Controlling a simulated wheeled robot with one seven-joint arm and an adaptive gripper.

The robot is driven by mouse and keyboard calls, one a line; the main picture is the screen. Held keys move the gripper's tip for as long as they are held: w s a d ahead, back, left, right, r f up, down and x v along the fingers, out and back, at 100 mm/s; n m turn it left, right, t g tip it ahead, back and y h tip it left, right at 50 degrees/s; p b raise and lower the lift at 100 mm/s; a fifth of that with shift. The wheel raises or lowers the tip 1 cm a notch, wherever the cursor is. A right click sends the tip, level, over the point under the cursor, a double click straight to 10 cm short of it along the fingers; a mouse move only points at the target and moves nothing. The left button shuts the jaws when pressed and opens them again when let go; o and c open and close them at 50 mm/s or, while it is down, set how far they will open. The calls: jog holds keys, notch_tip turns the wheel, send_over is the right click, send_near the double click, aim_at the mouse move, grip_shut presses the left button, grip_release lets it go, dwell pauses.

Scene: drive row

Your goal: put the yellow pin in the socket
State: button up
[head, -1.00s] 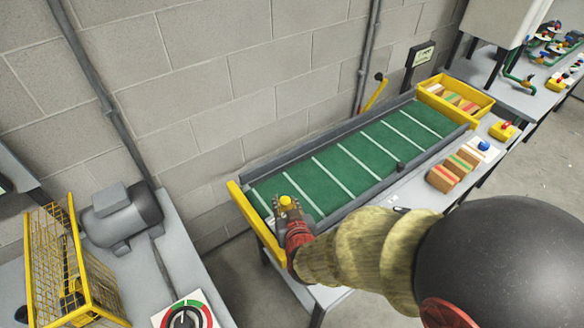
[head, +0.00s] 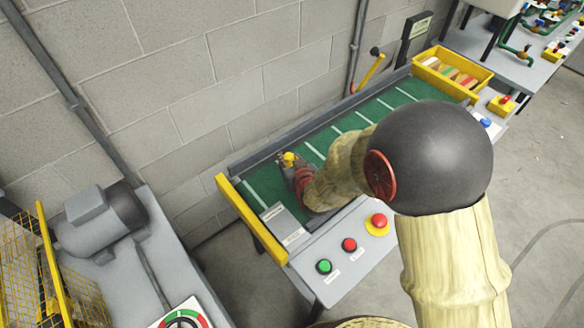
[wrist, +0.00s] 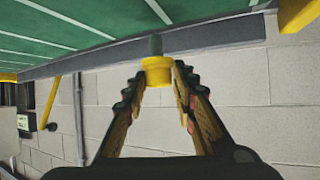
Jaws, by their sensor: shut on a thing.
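My gripper (head: 298,170) is shut on the yellow pin (head: 289,158), over the near end of the green conveyor. In the wrist view the pin's yellow head (wrist: 157,73) sits between the two fingertips. A short grey-green cylinder (wrist: 155,45) shows just beyond it, against the conveyor's dark side rail; I cannot tell whether it is the pin's shaft or part of the place. I cannot make out the socket in either view.
The green belt (head: 340,129) has white cross lines and a grey far rail along the block wall. A yellow bar (head: 251,220) closes its near end. Green and red buttons (head: 349,244) sit on the front panel. A yellow bin (head: 452,72) stands at the far end.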

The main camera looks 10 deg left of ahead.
aim_at(292, 160)
jog(key=shift+w+d+f, duration=0.2)
jog(key=shift+w+f, duration=0.8)
jog(key=shift+f, duration=0.25)
notch_tip(292, 160, down, 3)
jog(key=shift+w+f+b, duration=0.15)
jog(key=shift+b, duration=0.8)
jog(key=o, duration=0.7)
jog(key=shift+f, duration=0.15)
jog(key=o, duration=0.4)
jog(key=shift+r, duration=0.2)
